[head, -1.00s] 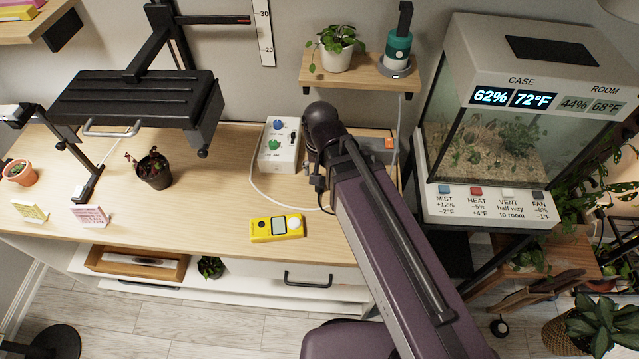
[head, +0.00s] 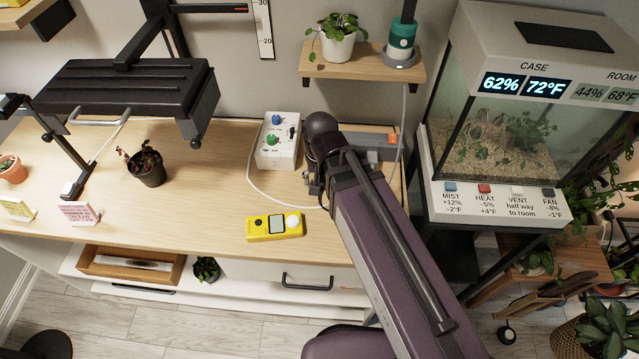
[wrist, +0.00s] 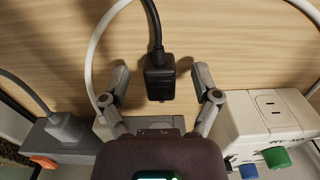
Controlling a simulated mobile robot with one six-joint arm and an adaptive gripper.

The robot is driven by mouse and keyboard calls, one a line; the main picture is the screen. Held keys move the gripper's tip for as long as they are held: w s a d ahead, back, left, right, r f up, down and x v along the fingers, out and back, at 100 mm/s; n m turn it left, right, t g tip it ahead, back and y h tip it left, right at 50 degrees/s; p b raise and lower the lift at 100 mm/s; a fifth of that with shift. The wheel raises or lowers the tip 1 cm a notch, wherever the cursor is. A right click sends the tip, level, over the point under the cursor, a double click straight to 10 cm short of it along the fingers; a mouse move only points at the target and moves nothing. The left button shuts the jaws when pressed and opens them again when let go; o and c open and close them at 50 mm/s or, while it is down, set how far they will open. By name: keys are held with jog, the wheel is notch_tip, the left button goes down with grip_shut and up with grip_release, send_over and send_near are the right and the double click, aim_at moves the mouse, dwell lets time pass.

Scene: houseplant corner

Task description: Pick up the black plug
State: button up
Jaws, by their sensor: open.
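The black plug (wrist: 159,82) shows in the wrist view near the top middle, with its black cable running up and away over the wood. My gripper (wrist: 160,76) is open, with one finger on each side of the plug and a visible gap to both. Below the plug, a grey strip (wrist: 64,149) extends to the left, partly hidden by my gripper body. I cannot tell whether the plug touches it. In the head view my arm covers most of this spot, and I cannot make out the plug.
A white box (head: 278,147) with green and blue knobs stands close beside my gripper. A grey plug (wrist: 66,126) sits in the strip. A white cable (head: 256,178) loops over the desk (head: 215,165). A yellow meter (head: 274,226) lies near the front edge.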

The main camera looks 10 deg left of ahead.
dwell(0.6)
grip_shut()
